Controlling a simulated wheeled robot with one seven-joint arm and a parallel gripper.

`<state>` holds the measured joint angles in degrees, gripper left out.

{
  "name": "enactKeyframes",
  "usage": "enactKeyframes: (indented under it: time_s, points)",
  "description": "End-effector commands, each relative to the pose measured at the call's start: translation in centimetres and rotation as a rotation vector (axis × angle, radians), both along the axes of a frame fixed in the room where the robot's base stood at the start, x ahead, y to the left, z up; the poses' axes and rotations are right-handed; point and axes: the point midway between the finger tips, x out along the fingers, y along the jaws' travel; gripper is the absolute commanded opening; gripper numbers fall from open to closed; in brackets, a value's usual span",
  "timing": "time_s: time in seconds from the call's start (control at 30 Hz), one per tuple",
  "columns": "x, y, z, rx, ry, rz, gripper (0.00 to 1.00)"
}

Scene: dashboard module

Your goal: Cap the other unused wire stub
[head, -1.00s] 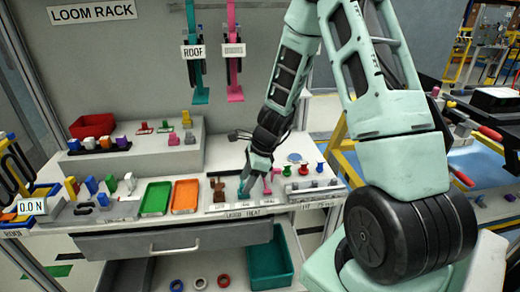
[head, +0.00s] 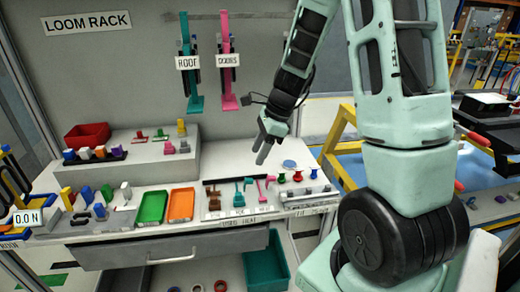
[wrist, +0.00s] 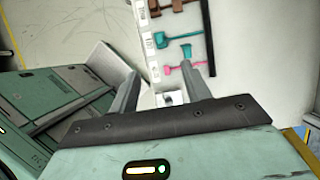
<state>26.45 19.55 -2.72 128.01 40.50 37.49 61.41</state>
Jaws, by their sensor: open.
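My gripper (head: 262,152) is open and empty in the head view, raised above the back of the white worktop. Its two fingers also show apart in the wrist view (wrist: 168,90). Below and left of it, a white labelled board holds brown pieces (head: 214,194), teal pieces (head: 240,194) and pink pieces (head: 262,192). The wrist view shows a teal piece (wrist: 187,51) and a pink piece (wrist: 188,70) just beyond the fingers, touching neither. I cannot tell which small parts are wire stubs or caps.
Green (head: 152,207) and orange (head: 181,205) trays lie left of the board. A red bin (head: 87,137) sits on the raised step. Teal (head: 195,80) and pink (head: 226,75) looms hang on the back panel.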

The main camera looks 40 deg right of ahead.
Motion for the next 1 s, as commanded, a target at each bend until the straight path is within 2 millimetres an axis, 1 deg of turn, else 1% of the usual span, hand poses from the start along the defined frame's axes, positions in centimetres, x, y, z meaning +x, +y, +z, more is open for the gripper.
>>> enactKeyframes:
  time_s: [0.03, 0.07, 0.1, 0.17, 0.2, 0.23, 0.37, 0.47, 0.7, 0.83, 1.0]
  points:
    - [0.0, 0.0, 0.0, 0.0, 0.0, 0.0, 0.47]
    - [0.0, 0.0, 0.0, 0.0, 0.0, 0.0, 0.45]
    - [0.0, 0.0, 0.0, -0.001, 0.001, 0.001, 0.34]
    - [0.0, 0.1, 0.0, -0.006, 0.006, 0.012, 0.17]
    - [0.0, 0.2, -0.1, -0.015, 0.013, 0.028, 0.06]
    - [0.0, 0.3, -0.2, -0.024, 0.021, 0.046, 0.0]
    - [0.1, 0.7, -1.0, -0.102, 0.071, 0.181, 0.0]
    - [0.4, 1.3, -1.9, -0.185, 0.104, 0.34, 0.0]
    - [2.4, 3.6, -4.1, -0.343, 0.101, 0.712, 0.0]
    - [3.2, 4.8, -5.0, -0.383, 0.076, 0.842, 0.0]
    - [3.7, 5.5, -5.9, -0.401, 0.056, 0.913, 0.0]
